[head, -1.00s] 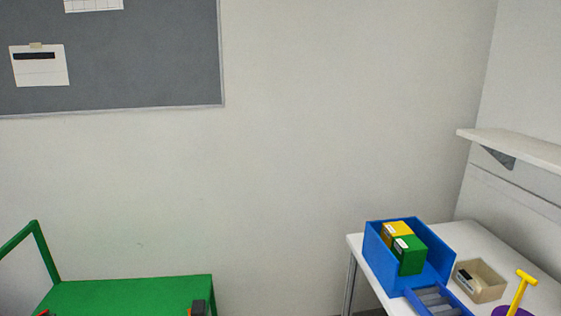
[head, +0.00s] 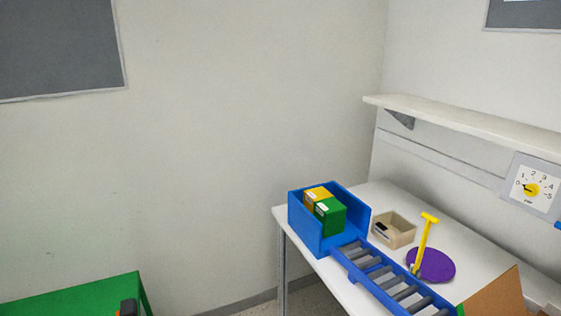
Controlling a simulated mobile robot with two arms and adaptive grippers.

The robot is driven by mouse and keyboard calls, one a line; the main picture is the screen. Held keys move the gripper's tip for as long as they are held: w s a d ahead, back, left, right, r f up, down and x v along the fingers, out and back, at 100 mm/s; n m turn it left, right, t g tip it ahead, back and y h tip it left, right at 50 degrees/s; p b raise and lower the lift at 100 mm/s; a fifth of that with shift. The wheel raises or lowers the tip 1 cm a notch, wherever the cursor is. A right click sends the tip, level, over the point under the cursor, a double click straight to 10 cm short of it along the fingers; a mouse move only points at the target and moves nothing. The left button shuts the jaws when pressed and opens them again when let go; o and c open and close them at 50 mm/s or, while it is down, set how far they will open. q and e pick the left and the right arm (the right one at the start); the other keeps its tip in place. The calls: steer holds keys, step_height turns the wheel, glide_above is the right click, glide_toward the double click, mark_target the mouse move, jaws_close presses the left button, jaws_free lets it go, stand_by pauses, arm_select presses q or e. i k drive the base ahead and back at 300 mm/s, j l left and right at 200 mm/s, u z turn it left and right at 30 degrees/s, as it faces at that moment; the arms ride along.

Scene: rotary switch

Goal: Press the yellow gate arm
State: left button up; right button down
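The yellow gate arm (head: 424,241) stands upright on the white table, with a short crossbar at its top. Its foot is between the purple disc (head: 438,265) and the blue roller track (head: 378,284); I cannot tell what it is fixed to. On the wall to the right is a rotary switch (head: 536,185) with a numbered white dial and a yellow knob. No gripper is clearly in view.
The white table (head: 389,196) carries a blue bin (head: 330,246) holding a yellow box (head: 317,194) and a green box (head: 330,216). A beige tray (head: 394,235) is beside it. A white shelf (head: 460,122) overhangs the back. A green cart (head: 85,296) is at lower left.

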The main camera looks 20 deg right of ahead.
mark_target(430, 219)
steer(key=z, duration=1.45)
